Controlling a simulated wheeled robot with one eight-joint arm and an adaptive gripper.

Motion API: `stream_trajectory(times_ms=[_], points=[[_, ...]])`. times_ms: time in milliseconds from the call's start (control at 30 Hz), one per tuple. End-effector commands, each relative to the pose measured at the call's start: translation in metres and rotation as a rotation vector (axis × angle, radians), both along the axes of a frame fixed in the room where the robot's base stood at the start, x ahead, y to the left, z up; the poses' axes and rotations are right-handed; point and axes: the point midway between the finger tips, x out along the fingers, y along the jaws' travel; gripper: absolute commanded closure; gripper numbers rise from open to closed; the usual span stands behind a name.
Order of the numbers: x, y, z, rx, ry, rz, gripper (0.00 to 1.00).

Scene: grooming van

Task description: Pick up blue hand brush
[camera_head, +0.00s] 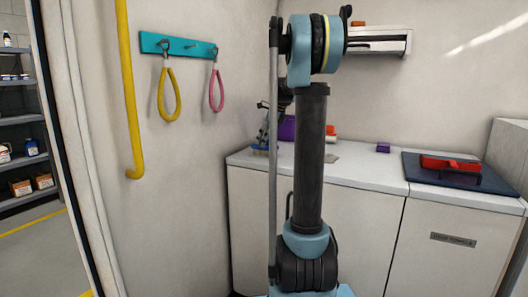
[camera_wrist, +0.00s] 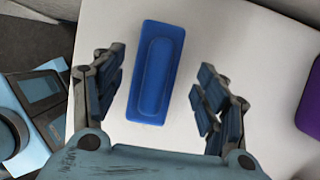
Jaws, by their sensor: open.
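The blue hand brush (camera_wrist: 156,72) lies on the white counter (camera_wrist: 235,40) in the wrist view, long side running away from me and leaning slightly right. My gripper (camera_wrist: 162,95) is open, one finger on each side of the brush, with clear gaps on both sides. I cannot tell how high the fingers are above the counter. In the head view a small blue part of the brush (camera_head: 262,150) shows at the counter's left end, under my gripper (camera_head: 264,136), which is mostly hidden behind my arm.
A purple object (camera_head: 287,129) stands close right of the brush, also at the wrist view's right edge (camera_wrist: 310,110). A small purple block (camera_head: 383,147) and a red item (camera_head: 450,165) on a dark mat (camera_head: 412,168) lie further right. The wall rises at left.

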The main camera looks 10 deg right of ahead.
Motion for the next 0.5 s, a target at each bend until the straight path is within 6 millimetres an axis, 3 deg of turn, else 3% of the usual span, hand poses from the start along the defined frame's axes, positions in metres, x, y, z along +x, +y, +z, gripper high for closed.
stream_trajectory(times_ms=[233, 500], points=[[0.002, 0.007, -0.033, 0.000, 0.000, 0.000, 0.33], [0.004, 0.010, -0.044, -0.001, -0.001, 0.000, 0.33]])
